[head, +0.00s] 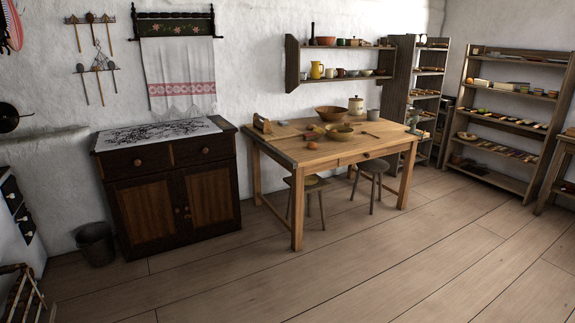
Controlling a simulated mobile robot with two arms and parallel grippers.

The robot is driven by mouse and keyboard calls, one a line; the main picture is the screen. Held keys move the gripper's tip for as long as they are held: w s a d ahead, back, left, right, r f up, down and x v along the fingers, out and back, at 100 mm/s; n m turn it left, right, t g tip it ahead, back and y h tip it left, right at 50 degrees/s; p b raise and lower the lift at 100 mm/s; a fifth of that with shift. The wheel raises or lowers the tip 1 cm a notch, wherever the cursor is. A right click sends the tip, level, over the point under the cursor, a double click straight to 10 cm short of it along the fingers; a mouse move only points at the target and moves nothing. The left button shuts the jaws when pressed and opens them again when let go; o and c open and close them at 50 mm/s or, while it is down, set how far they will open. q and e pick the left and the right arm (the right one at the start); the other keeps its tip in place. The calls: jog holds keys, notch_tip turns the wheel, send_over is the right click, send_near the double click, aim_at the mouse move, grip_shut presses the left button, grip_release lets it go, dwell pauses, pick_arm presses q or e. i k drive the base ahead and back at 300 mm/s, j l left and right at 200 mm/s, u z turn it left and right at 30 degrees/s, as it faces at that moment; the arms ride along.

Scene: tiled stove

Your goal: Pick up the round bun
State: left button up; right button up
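No round bun can be made out for certain. A small round orange-brown thing (313,145) lies near the front edge of the wooden table (350,151), but it is too small to tell what it is. Rounded brown things (467,135) lie on the shelf rack at the right, also too small to tell. Neither of my grippers is in view.
The table holds a large brown bowl (329,113), a smaller bowl (340,132) and a lidded jar (356,105). Stools (307,184) stand under it. A dark cabinet (172,187) and a bucket (96,244) are at left. The floor in front is clear.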

aim_at(311, 146)
jog(key=i, duration=2.55)
